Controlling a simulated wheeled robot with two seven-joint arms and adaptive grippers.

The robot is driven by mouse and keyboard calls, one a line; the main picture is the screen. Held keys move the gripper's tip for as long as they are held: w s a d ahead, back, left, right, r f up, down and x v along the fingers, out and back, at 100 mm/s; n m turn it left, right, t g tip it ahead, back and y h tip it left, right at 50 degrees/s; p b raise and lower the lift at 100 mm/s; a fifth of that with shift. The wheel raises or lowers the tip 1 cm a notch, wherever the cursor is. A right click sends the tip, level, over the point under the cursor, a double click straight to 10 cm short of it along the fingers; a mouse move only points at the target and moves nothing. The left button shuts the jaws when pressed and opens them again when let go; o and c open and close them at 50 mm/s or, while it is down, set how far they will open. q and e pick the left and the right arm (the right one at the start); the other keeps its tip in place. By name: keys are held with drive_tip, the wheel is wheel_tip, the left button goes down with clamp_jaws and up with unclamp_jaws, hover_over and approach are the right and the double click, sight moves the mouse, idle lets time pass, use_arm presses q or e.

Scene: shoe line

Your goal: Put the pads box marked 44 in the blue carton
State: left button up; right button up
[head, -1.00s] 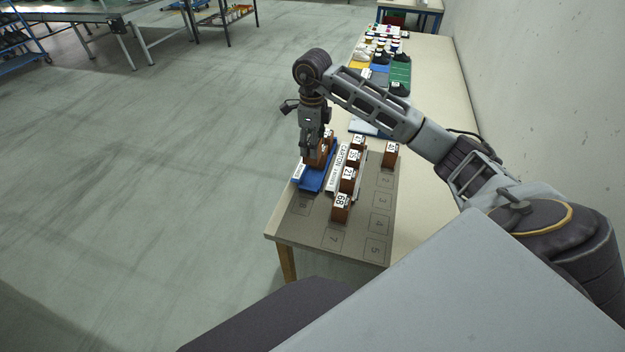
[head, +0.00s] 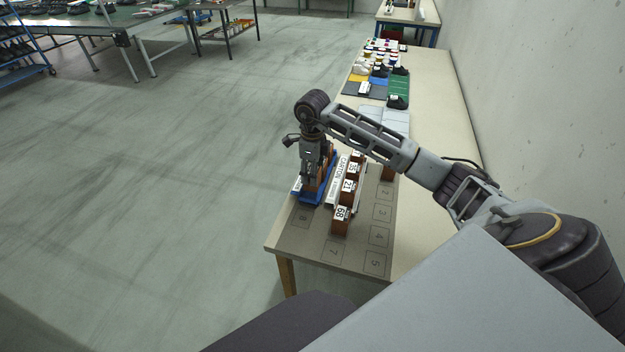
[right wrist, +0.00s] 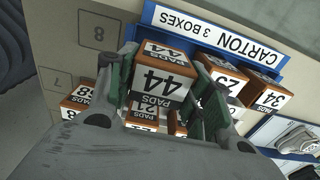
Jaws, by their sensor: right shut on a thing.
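The brown pads box marked 44 (right wrist: 160,78) is between the green-padded fingers of my right gripper (right wrist: 163,98), which is shut on it. The blue carton (right wrist: 130,34), labelled CARTON 3 BOXES, lies under and behind this box in the right wrist view. Two other boxes, one marked 34 (right wrist: 268,94), stand in the carton to the right of box 44. In the head view, my right gripper (head: 314,182) is low at the near part of the blue carton (head: 311,201). I cannot tell whether box 44 touches the carton floor. My left gripper is not in view.
A row of brown boxes, with 68 (head: 340,222) nearest and 21 (head: 348,190) behind it, stands right of the carton by a white CARTON sign (head: 338,180). Numbered table spots at the near end are bare. Shoes on coloured mats (head: 378,80) lie farther back.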

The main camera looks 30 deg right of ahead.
drive_tip(key=shift+f, duration=1.85)
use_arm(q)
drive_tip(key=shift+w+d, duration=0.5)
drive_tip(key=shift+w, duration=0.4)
use_arm(e)
drive_tip(key=shift+f, duration=0.15)
drive_tip(key=o, duration=0.7)
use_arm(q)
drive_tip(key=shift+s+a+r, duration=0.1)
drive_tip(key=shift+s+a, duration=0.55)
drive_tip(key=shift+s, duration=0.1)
use_arm(e)
drive_tip(key=shift+o, duration=0.3)
